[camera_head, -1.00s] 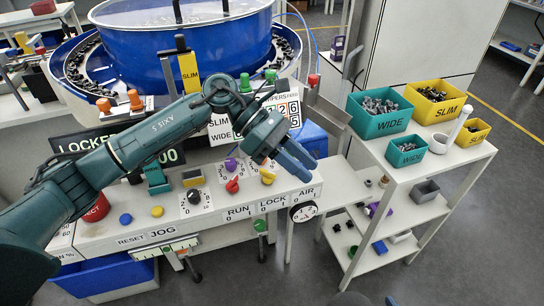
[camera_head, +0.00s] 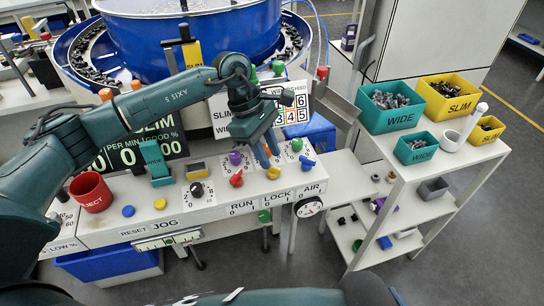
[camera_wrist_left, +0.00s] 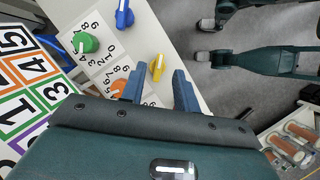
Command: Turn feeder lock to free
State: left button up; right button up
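The feeder lock knob (camera_head: 273,173) is a yellow-orange pointer knob on the sloped panel, above the LOCK 0 1 label (camera_head: 277,197). It also shows in the left wrist view (camera_wrist_left: 157,66), in line with the gap between the blue fingertips. My left gripper (camera_head: 268,153) points down just over this knob. Its fingers are apart in the left wrist view (camera_wrist_left: 158,76), with nothing held. Whether a finger touches the knob I cannot tell. My right gripper is not in view.
A red RUN knob (camera_head: 236,180) is left of the lock knob, a blue AIR knob (camera_head: 306,163) right. Purple (camera_head: 235,158) and green (camera_head: 297,145) knobs sit behind. A red REJECT cup (camera_head: 91,192) stands left. Bins stand on the shelf (camera_head: 465,161) at right.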

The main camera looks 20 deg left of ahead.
aim_at(273, 171)
pick_arm(q)
jog(key=shift+x, duration=1.35)
jog(key=shift+c, duration=0.3)
grip_shut()
